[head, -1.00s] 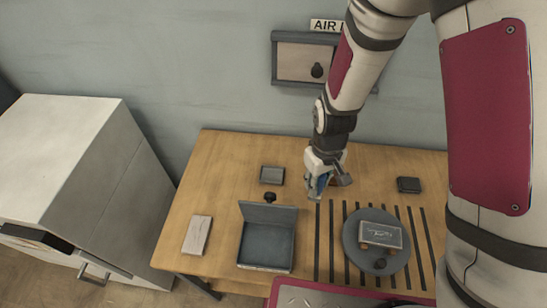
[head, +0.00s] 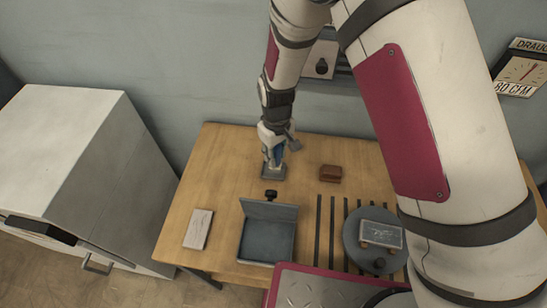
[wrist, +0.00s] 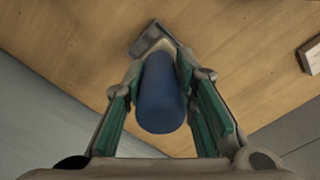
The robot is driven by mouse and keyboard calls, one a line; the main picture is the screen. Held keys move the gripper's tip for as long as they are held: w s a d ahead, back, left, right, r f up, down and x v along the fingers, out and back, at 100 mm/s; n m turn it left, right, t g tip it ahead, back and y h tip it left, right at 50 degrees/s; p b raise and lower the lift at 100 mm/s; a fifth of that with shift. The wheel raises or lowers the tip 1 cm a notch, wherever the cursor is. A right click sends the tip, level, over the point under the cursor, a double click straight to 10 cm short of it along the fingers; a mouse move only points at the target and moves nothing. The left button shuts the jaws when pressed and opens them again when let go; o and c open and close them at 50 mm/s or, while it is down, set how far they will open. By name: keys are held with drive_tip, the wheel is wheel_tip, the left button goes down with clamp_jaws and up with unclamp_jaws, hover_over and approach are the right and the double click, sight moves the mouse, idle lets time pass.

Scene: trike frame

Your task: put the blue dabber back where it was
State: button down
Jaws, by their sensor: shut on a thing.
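The blue dabber (wrist: 161,92) is a blue cylinder held between the two fingers of my gripper (wrist: 165,75). In the head view, my gripper (head: 273,158) is over the small grey square dish (head: 279,173) at the back of the table, and the dabber points down into or just above it. The dish also shows past the dabber's far end in the wrist view (wrist: 148,38). Whether the dabber's tip touches the dish cannot be told.
A reddish-brown block (head: 330,174) stands right of the dish. An open grey box (head: 266,242) with a black knob (head: 271,194) behind it is in front. A pale slab (head: 198,229) lies left. A round plate (head: 352,236) bears a framed plaque (head: 381,234) over dark slats.

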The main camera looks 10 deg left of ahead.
drive_tip(key=shift+w+a, duration=0.15)
drive_tip(key=shift+w+a+f+p, duration=0.15)
drive_tip(key=shift+f+p, duration=0.1)
drive_tip(key=shift+f, duration=0.65)
drive_tip(key=shift+w+a+f+p, duration=0.1)
drive_tip(key=shift+f+p, duration=0.1)
drive_tip(key=shift+f, duration=0.7)
drive_tip(key=shift+f, duration=0.15)
drive_tip(key=c, duration=1.3)
unclamp_jaws()
wheel_tip(320, 180, up, 12)
drive_tip(key=shift+r+b, duration=0.15)
drive_tip(key=shift+b, duration=0.5)
